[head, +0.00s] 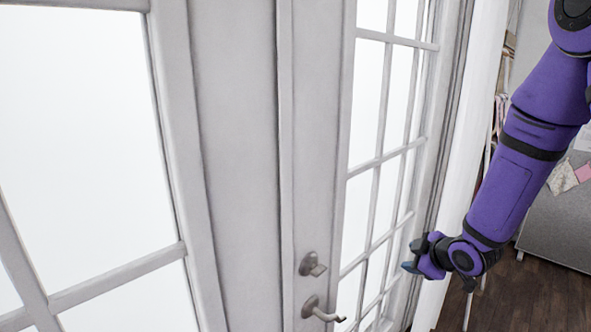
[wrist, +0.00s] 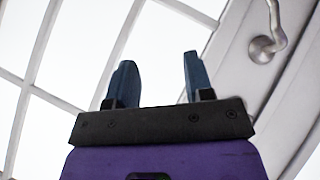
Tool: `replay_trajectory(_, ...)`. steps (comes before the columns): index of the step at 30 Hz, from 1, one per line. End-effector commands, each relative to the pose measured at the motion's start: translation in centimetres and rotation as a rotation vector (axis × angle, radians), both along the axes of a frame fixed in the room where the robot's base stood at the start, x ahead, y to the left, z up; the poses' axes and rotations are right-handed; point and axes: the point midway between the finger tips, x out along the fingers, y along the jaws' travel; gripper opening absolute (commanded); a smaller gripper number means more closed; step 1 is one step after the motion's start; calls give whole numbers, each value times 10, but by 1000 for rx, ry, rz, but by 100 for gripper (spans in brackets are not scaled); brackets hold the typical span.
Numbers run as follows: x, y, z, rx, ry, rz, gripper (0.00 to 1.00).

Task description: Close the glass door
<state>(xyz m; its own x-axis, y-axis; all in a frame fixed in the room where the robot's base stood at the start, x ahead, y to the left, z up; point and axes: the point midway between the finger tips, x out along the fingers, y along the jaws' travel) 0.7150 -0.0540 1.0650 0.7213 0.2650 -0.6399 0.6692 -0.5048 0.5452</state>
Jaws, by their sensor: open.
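The glass door (head: 322,170) has a white frame with many small panes and stands in the middle of the head view. Its lever handle (head: 322,311) and a lock knob (head: 311,265) sit low on its left stile. I cannot tell how far the door stands open. My gripper (head: 411,257) is open and empty, in front of the panes to the right of the handle. In the wrist view the two blue fingers (wrist: 157,75) are apart, with panes behind them. The handle (wrist: 268,42) shows at upper right there, apart from the fingers.
A second white paned panel (head: 183,130) fills the left of the head view. A pale curtain (head: 474,130) hangs just right of the door. A grey piece of furniture (head: 556,228) stands at far right, with bare dark wood floor (head: 545,300) before it.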

Motion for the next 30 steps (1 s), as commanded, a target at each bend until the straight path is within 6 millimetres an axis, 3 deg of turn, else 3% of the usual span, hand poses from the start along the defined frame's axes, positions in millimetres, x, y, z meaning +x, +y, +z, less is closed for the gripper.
replay_trajectory(1, -1, -4, 17, -6, 3, -38, 48)
replay_trajectory(8, -21, -23, 78, -1, 70, -241, 48)
replay_trajectory(14, -53, -34, 127, 41, 129, -416, 48)
replay_trajectory(23, -122, -40, 189, 157, 232, -660, 48)
replay_trajectory(30, -191, -33, 226, 279, 331, -819, 48)
